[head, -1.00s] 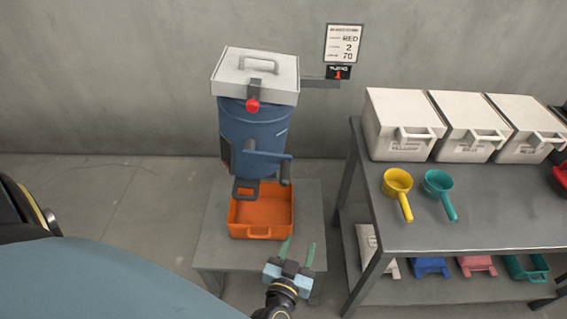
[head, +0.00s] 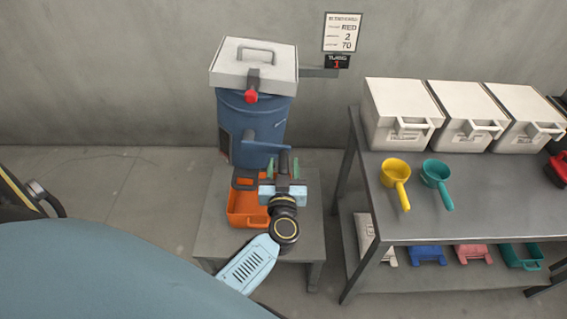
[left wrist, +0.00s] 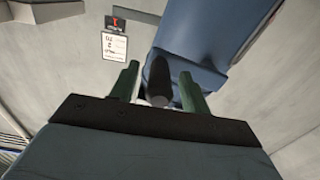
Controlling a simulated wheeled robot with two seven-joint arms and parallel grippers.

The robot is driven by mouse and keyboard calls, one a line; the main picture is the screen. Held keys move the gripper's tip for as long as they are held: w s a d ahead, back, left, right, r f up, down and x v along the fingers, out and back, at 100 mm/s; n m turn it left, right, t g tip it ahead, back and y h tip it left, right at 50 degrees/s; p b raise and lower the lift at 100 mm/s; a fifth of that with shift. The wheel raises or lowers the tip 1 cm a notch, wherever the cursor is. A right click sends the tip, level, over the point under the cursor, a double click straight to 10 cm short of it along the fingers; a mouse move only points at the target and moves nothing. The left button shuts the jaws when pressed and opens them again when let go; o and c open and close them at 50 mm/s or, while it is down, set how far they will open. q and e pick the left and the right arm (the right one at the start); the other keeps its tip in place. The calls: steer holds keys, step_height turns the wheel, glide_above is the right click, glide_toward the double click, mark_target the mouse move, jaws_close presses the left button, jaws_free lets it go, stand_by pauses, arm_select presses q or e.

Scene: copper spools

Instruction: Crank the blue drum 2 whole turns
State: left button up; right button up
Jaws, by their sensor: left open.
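The blue drum (head: 250,118) with a white lid (head: 253,64) stands at the left centre of the head view. Its blue crank arm (head: 268,150) reaches to the right across the drum's front. My left gripper (head: 283,168) is open at the crank's end, with its green fingers on either side of the dark crank grip (left wrist: 160,82). In the left wrist view the grip shows between the two fingertips (left wrist: 158,85), with gaps at the sides. The counter (head: 337,62) beside the drum shows a red 1. My right gripper is not in view.
An orange tray (head: 247,221) sits on the small grey stand (head: 215,232) below the drum, partly hidden by my left arm. A notice (head: 342,32) reads RED, 2, 70. At right, a grey table (head: 450,215) holds white boxes (head: 398,125), a yellow scoop (head: 396,172) and a teal scoop (head: 436,175).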

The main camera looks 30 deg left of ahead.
arm_select(q)
steer(key=shift+x, duration=0.85)
steer(key=shift+c, duration=0.5)
jaws_close()
